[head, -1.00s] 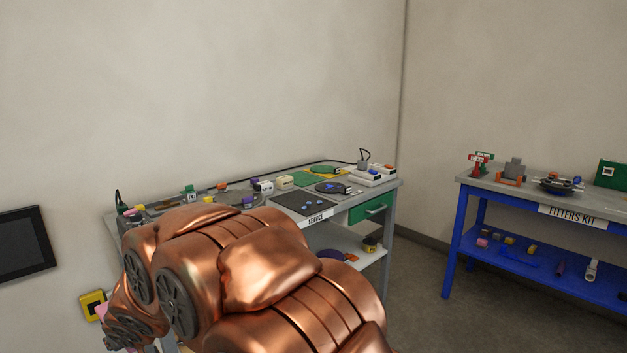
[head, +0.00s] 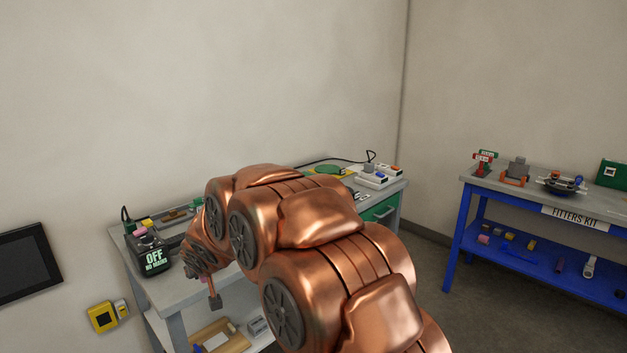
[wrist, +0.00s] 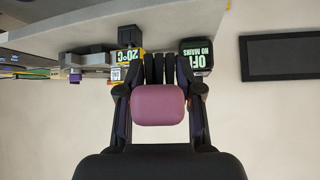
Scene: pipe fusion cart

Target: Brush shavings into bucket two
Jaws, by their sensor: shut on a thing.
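My gripper (wrist: 159,88) is shut on a mauve, rounded block (wrist: 159,105) in the wrist view, where the room appears upside down. Whether this block is part of a brush cannot be told; no bristles show. In the head view my gripper (head: 203,268) is at the left end of the service bench (head: 180,289), with a small brownish piece (head: 215,301) hanging below it. I cannot make out shavings or a bucket marked two; my arm hides much of the bench top.
A black box reading OFF NO MAINS (head: 154,261) stands at the bench's left corner. A wooden tray (head: 236,343) is on the lower shelf. A yellow wall box (head: 102,317) and dark panel (head: 27,267) are at left. The blue fitters kit bench (head: 453,240) stands right, across open floor.

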